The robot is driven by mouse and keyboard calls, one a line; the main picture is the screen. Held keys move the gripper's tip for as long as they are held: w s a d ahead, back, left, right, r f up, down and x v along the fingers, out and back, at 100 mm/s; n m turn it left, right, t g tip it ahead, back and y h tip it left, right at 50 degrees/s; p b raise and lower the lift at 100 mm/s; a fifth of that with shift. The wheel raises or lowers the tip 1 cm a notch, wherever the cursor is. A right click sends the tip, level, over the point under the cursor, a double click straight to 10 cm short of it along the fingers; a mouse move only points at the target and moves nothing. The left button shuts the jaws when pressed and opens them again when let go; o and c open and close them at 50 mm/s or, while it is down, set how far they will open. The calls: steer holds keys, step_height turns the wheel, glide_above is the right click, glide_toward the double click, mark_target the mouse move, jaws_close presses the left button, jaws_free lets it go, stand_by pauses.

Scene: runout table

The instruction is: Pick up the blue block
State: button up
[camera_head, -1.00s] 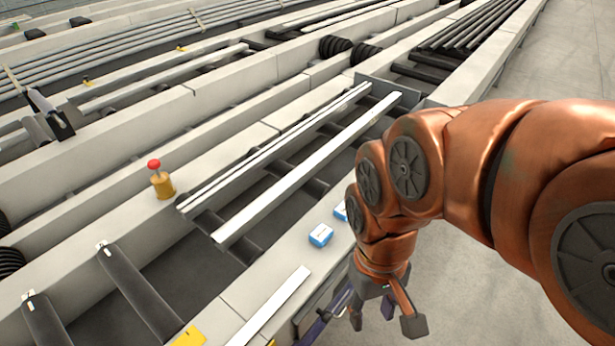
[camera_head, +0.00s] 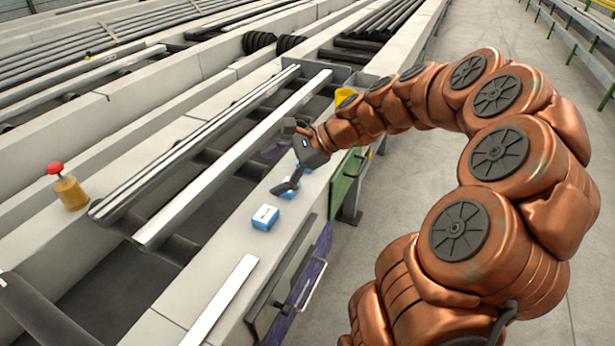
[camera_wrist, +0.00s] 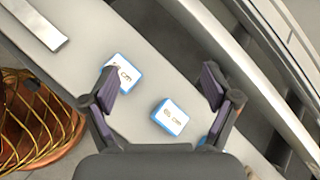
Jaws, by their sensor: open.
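A small blue block with a white, marked top (camera_head: 265,218) lies on the pale bench ledge. It also shows in the wrist view (camera_wrist: 127,74), near the left finger, which overlaps its edge. A second blue block (camera_head: 289,188) lies farther along the ledge, partly behind a finger; in the wrist view it appears between the fingers (camera_wrist: 171,116). A third blue piece (camera_wrist: 203,140) is mostly hidden by the right finger. My gripper (camera_head: 281,168) is open and empty over the ledge, its fingers (camera_wrist: 160,87) spread apart.
Long metal bars (camera_head: 235,158) lie over rollers beside the ledge. A flat pale strip (camera_head: 222,300) lies on the near ledge. A red-topped yellow button post (camera_head: 70,190) stands at left. A yellow object (camera_head: 345,96) is behind my arm. Open floor lies right.

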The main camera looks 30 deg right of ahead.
steer(key=w+d+f+m+t, duration=0.1)
steer(key=d, duration=0.2)
steer(key=d+f+m+t+b, duration=0.1)
steer(key=d+m, duration=0.1)
steer(key=d, duration=0.1)
steer(key=w+d+f+m+t+b, duration=0.1)
steer(key=d+f+m, duration=0.1)
steer(key=d, duration=0.2)
steer(key=shift+w+d+h, duration=0.1)
steer(key=shift+w+h, duration=0.2)
steer(key=d+f+m+t, duration=0.1)
steer(key=d, duration=0.2)
steer(key=d+f+m+h+b, duration=0.1)
steer(key=d+m, duration=0.1)
steer(key=d, duration=0.1)
steer(key=d+f+m+t, duration=0.1)
steer(key=d+m, duration=0.1)
steer(key=d, duration=0.1)
steer(key=shift+w+d+t+b, duration=0.15)
steer(key=shift+t+b, duration=0.15)
steer(key=shift+b, duration=0.05)
steer(key=shift+b+x, duration=0.35)
steer(key=shift+x, duration=3.4)
steer(key=shift+r, duration=0.15)
steer(key=c, duration=1.2)
steer(key=shift+c, duration=0.2)
